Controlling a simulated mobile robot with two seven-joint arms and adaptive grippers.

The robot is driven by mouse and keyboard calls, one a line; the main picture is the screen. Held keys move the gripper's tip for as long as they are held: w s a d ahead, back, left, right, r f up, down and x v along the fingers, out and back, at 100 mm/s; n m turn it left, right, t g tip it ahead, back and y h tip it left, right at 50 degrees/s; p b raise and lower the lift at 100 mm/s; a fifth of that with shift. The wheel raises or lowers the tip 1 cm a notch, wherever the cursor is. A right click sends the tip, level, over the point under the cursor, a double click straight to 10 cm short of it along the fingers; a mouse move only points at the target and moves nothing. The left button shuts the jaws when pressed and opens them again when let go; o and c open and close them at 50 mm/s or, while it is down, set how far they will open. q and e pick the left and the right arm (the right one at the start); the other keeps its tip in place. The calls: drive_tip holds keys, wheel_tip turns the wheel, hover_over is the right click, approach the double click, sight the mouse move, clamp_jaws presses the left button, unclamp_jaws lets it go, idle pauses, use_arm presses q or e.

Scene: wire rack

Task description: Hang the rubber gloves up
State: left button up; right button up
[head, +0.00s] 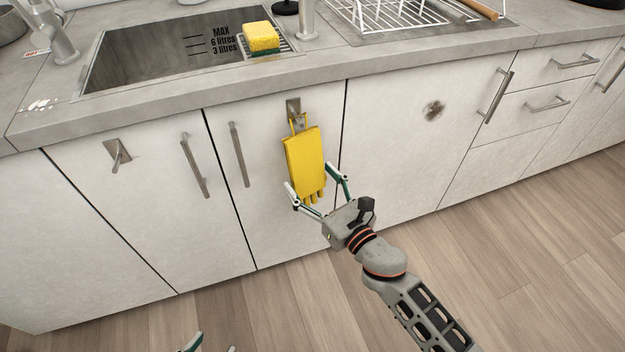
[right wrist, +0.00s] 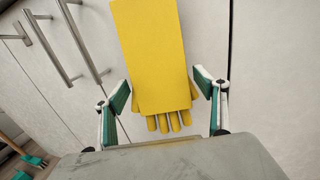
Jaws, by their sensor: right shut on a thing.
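The yellow rubber gloves (head: 305,155) are upright against a white cabinet door, fingers down, just below a metal hook (head: 293,106). A yellow loop at their top reaches the hook and appears to be around it; small size makes this hard to confirm. My right gripper (head: 311,178) is shut on the gloves, one finger at each side edge near the glove fingers. In the right wrist view the gloves (right wrist: 155,60) fill the space between both fingers (right wrist: 161,88). My left gripper (head: 215,344) shows only its separated fingertips at the bottom edge, empty.
Another metal hook (head: 118,154) on the left door is bare. Door handles (head: 239,154) stick out beside the gloves. The counter (head: 185,110) overhangs above, with a sink, a yellow sponge (head: 261,37) and a wire rack (head: 400,14). The floor in front is clear.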

use_arm(q)
drive_tip(key=shift+s+f, duration=0.2)
drive_tip(key=shift+f, duration=0.15)
use_arm(e)
drive_tip(key=shift+f, duration=0.15)
drive_tip(key=o, duration=2.1)
drive_tip(key=shift+o, duration=0.2)
drive_tip(key=shift+o, duration=1.3)
drive_tip(key=shift+s, duration=0.1)
drive_tip(key=v, duration=0.8)
